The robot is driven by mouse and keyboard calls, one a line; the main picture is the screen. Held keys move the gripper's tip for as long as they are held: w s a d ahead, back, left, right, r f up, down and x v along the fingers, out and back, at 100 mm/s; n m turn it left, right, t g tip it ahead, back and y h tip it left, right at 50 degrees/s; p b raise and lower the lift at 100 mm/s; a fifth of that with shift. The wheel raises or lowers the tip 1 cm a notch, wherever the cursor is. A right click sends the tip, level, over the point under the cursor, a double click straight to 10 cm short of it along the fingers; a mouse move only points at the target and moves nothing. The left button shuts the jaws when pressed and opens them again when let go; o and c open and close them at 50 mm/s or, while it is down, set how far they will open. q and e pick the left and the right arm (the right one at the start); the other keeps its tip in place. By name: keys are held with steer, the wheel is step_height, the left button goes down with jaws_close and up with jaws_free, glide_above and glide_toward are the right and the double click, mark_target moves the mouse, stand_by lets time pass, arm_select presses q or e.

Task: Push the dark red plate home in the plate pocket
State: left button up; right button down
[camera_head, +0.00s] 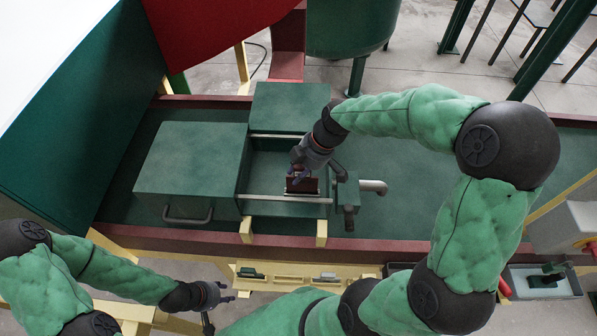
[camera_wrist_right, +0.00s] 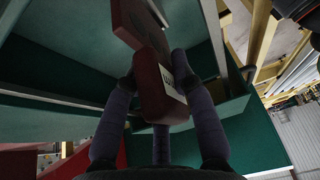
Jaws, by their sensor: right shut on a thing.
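In the right wrist view the plate (camera_wrist_right: 160,88) sits between the dark fingers (camera_wrist_right: 155,90), with a pale label on one side. Another dark red piece (camera_wrist_right: 135,20) shows beyond it; I cannot tell whether it is joined to the plate. The plate pocket cannot be made out clearly; the bay (camera_head: 265,160) has metal rails at its front and back. My left gripper (camera_head: 228,292) is open and empty, low in the head view.
A large green housing (camera_head: 190,165) with a handle stands left of the bay, and another (camera_head: 290,105) stands behind. A pipe fitting (camera_head: 347,195) is close on the right. A yellow rack (camera_head: 300,277) with small parts lies in front. The green bench top is clear further right.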

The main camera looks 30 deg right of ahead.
steer(key=shift+b, duration=0.5)
stand_by(1.2)
steer(key=shift+f+b, duration=2.2)
steer(key=shift+f, duration=0.1)
steer(key=c, duration=1)
jaws_free()
steer(key=shift+o, duration=0.2)
steer(key=v, duration=1.2)
steer(key=shift+r, duration=0.1)
